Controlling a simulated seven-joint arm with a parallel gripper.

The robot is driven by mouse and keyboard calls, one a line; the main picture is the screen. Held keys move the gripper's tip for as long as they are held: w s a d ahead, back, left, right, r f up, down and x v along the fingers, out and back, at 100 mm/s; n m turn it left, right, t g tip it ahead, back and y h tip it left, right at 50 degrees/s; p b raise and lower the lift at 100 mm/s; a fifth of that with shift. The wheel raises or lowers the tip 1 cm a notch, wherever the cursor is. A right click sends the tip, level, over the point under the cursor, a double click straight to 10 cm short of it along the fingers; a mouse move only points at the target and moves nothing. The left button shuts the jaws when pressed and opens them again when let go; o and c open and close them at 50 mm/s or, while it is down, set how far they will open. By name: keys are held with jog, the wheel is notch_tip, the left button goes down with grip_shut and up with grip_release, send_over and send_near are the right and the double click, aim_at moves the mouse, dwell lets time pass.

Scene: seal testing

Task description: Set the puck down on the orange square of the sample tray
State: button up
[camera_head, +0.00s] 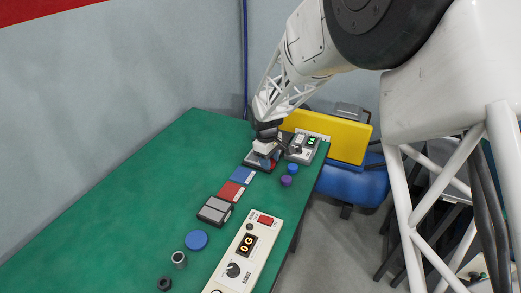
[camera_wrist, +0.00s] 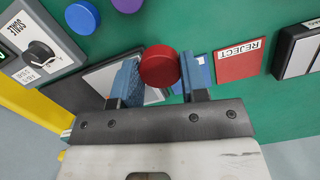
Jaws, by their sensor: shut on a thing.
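My gripper (camera_wrist: 160,72) is shut on a red round puck (camera_wrist: 159,67), one blue-padded finger on each side of it. In the head view my gripper (camera_head: 267,155) is at the far end of the green table, over a dark-framed tray. That tray's grey panel (camera_wrist: 104,80) shows behind the fingers in the wrist view, partly hidden by them. I cannot tell whether the puck touches anything below. No orange square can be made out in either view.
Blue (camera_head: 293,169) and purple (camera_head: 286,181) discs and a dial box (camera_head: 302,150) stand close by. A long control panel (camera_head: 246,255) lies nearer. The left of the table is clear.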

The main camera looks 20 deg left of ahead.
dwell(0.3)
jog(key=w+a, duration=0.3)
jog(key=w, duration=0.1)
jog(key=w+a+f, duration=0.1)
jog(key=w+a, duration=0.2)
jog(key=w, duration=0.1)
jog(key=w+a, duration=0.3)
jog(key=w, duration=0.2)
jog(key=shift+a+f, duration=0.2)
jog(key=shift+f, duration=0.05)
jog(key=shift+s, duration=0.1)
jog(key=shift+f, duration=1.75)
jog(key=shift+f, duration=0.15)
jog(key=o, duration=0.9)
notch_tip(320, 180, up, 12)
jog(key=a, duration=0.1)
jog(key=shift+a, duration=0.2)
